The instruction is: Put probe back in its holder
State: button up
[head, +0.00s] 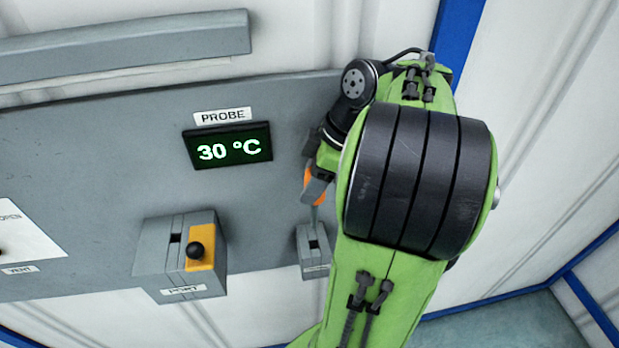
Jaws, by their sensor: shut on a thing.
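The probe (309,187) shows as a small orange handle in the head view, right of the display. My gripper (316,192) is shut on it, and grey finger parts and my green arm cover much of it. A thin grey part seems to run down below the orange handle. The holder (313,262), a small grey block with a dark slot in its top and a label on its front, is on the panel just below my gripper. The probe appears above the holder; I cannot tell whether its tip touches or enters the slot.
A display (228,146) reads 30 °C under a PROBE label. The grey PORT box (160,252), with a yellow slide (206,237) and black knob, projects from the panel to the left of the holder. A VENT label (20,269) is at far left. My arm hides the panel's right side.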

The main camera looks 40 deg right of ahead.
jog(key=shift+s+f, duration=0.15)
jog(key=shift+f, duration=0.3)
jog(key=shift+w+f+b, duration=0.25)
jog(key=shift+f+b, duration=0.3)
jog(key=shift+b, duration=0.05)
jog(key=shift+w+f+b, duration=0.2)
jog(key=shift+f+b, duration=0.3)
jog(key=shift+b, duration=0.05)
jog(key=shift+s+f+b, duration=0.25)
jog(key=shift+f+b, duration=0.55)
jog(key=shift+b, duration=0.05)
jog(key=shift+w+f+b, duration=0.15)
jog(key=shift+f+b, duration=0.3)
jog(key=shift+f, duration=0.05)
jog(key=shift+r, duration=0.1)
jog(key=shift+f, duration=0.25)
